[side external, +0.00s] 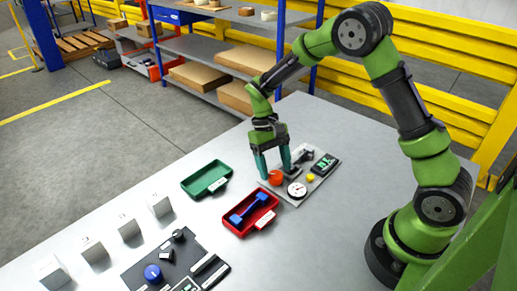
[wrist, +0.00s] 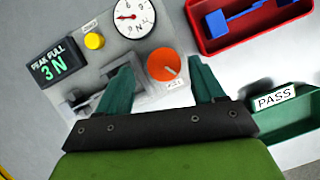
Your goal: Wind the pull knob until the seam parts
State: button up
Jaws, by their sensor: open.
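The orange pull knob (side external: 275,178) sits on the grey tester plate (side external: 294,199). In the wrist view the knob (wrist: 163,64) has a pale pointer line and a small label beside it. My gripper (side external: 275,174) is open, pointing down, with one green finger on each side of the knob. In the wrist view my gripper (wrist: 160,66) shows a gap on both sides; contact cannot be told. The dial gauge (wrist: 134,16) has a red needle pointing left. The display (wrist: 58,60) reads PEAK PULL 3 N. Grey clamp parts (wrist: 88,104) are partly hidden by a finger; no seam can be made out.
A yellow button (wrist: 94,41) is near the gauge. A red tray (side external: 246,230) holds a blue piece (side external: 249,208). A green tray (side external: 193,192), labelled PASS, looks empty. A dark panel (side external: 150,258) with a blue knob and several white boxes stand at lower left.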

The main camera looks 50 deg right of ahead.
jog(key=v, duration=0.6)
jog(key=shift+a+r, duration=0.2)
jog(key=shift+a, duration=0.15)
jog(key=shift+w, duration=0.15)
jog(key=s+a+r+m+t+y, duration=0.1)
jog(key=s+a+r+t, duration=0.1)
jog(key=s+r+t, duration=0.9)
jog(key=s+r, duration=0.4)
jog(key=s, duration=0.1)
jog(key=shift+a, duration=0.4)
jog(key=shift+r, duration=0.1)
